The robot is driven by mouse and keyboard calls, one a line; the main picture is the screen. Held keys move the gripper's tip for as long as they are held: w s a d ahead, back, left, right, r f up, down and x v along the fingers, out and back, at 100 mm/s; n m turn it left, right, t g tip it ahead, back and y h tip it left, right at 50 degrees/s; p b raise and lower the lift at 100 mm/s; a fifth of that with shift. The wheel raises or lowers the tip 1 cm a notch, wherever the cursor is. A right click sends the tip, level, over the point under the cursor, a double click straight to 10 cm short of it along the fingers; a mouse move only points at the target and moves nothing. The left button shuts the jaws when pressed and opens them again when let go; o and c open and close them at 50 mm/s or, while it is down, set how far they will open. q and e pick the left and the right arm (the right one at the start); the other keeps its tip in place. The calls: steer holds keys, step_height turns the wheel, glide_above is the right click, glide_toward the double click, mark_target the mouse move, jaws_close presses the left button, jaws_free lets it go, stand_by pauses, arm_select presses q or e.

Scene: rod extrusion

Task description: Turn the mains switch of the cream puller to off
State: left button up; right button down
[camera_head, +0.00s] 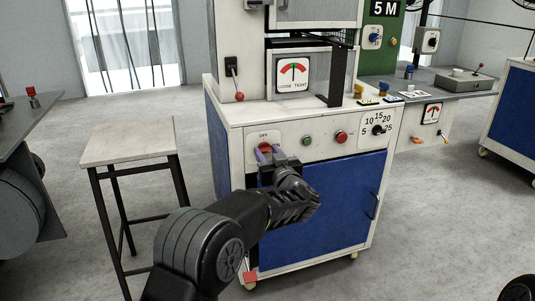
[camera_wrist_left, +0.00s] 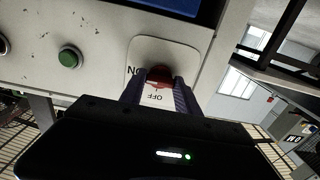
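The cream puller (camera_head: 348,142) is a cream cabinet with blue doors in the middle of the head view. Its mains switch is a red knob (camera_wrist_left: 159,77) on a white plate, which also shows in the head view (camera_head: 264,136) at the panel's upper left. In the wrist view ON is left of the knob and OFF below it, upside down. My left gripper (camera_wrist_left: 160,92) is at the switch, one dark finger on each side of the knob. Whether both fingers press on it is unclear. The fingers partly cover the knob, so its setting cannot be read.
On the same panel are a green button (camera_head: 306,141), a red button (camera_head: 341,137) and a black dial (camera_head: 379,130). A lever with a red ball (camera_head: 239,96) stands above. A stool (camera_head: 128,146) stands close at the left. Floor is clear in front.

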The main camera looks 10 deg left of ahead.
arm_select(q)
jaws_close()
steer(key=shift+n, duration=0.5)
steer(key=n, duration=0.2)
steer(key=shift+f+n, duration=0.1)
steer(key=shift+n, duration=0.2)
steer(key=shift+n+b, duration=3.8)
steer(key=shift+n, duration=3.4)
